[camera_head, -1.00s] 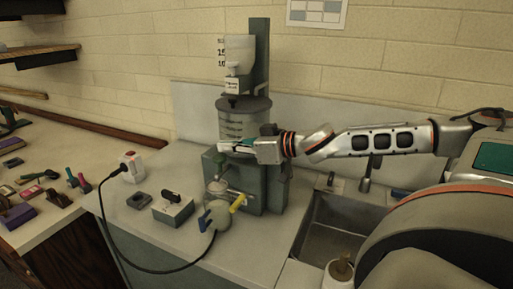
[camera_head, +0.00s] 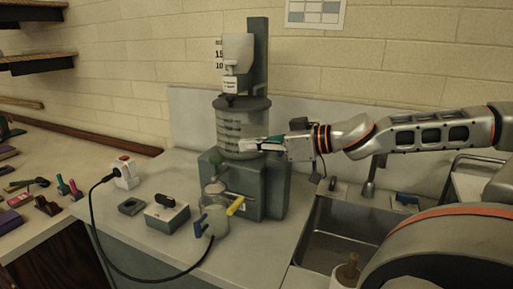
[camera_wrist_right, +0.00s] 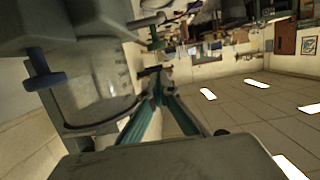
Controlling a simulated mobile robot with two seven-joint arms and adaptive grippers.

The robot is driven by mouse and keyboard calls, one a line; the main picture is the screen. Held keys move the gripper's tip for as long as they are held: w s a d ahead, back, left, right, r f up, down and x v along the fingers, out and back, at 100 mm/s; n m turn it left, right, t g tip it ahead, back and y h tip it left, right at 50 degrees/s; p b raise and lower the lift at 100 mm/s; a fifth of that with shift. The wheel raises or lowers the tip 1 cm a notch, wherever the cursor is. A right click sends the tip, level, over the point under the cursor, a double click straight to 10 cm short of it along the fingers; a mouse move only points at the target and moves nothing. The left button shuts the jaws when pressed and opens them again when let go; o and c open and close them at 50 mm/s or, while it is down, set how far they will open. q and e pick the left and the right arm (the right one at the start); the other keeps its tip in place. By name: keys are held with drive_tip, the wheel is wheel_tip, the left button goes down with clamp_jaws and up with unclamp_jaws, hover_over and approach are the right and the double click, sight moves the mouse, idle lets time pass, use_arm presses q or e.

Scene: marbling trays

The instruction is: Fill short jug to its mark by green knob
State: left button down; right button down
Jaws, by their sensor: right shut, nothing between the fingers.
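The dispenser has a clear ribbed tank (camera_head: 229,124) above a grey-green base (camera_head: 272,190). A pale short jug (camera_head: 215,224) stands at its front, among a yellow-ended lever (camera_head: 236,206) and a blue-ended lever (camera_head: 200,226). Its mark and liquid level are too small to read. My right gripper (camera_head: 246,145) is shut and empty in front of the lower tank. A small green knob (camera_wrist_right: 156,40) shows beyond the fingers in the right wrist view, apart from them. A blue handle (camera_wrist_right: 45,80) is at left there. My left gripper is not in view.
A grey switch box (camera_head: 167,215), a small dark block (camera_head: 131,206) and a white socket box (camera_head: 125,171) with a black cable stand left on the counter. A sink (camera_head: 345,235) is at right. Coloured tools lie on the left bench.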

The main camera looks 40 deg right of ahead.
drive_tip(key=shift+v, duration=1.05)
idle(0.4)
